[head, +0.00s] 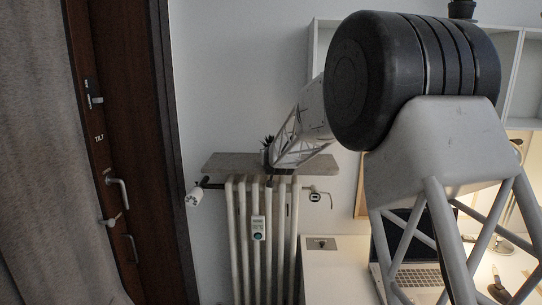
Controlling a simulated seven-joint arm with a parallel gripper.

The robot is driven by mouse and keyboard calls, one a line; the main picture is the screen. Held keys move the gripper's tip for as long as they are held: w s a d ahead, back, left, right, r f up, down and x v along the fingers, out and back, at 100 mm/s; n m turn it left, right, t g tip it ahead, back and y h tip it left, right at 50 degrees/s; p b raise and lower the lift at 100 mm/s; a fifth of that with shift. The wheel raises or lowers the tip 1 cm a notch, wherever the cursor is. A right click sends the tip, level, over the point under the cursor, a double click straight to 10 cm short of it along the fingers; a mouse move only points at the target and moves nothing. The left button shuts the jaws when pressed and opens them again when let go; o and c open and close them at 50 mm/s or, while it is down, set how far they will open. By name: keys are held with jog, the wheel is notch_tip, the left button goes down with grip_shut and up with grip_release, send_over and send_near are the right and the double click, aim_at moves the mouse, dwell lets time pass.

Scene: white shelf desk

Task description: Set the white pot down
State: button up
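A small plant with dark spiky leaves stands in a small pale pot (265,156), which may be the white pot, at the left end of my arm. It shows just above the wooden board over the radiator; I cannot tell whether it touches the board. My arm reaches across the view from the right, and its pale lattice link narrows down beside the pot. My gripper (270,166) is tiny at the link's far end. Its fingers are not distinct, so I cannot tell whether they hold the pot.
The wooden board (225,164) lies above a white radiator (248,240) with a valve at each side. A white desk (335,268) with a laptop (420,278) and small items stands at right, partly behind my arm. A white shelf (318,40) is above. A brown door (125,130) is at left.

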jog(key=shift+f, duration=0.1)
dwell(0.3)
jog(key=o, duration=1)
jog(key=shift+s+r, duration=0.1)
jog(key=shift+r, duration=0.1)
jog(key=shift+s+d+r, duration=0.1)
jog(key=shift+s, duration=0.35)
jog(key=shift+v, duration=5.45)
jog(key=shift+s, duration=0.1)
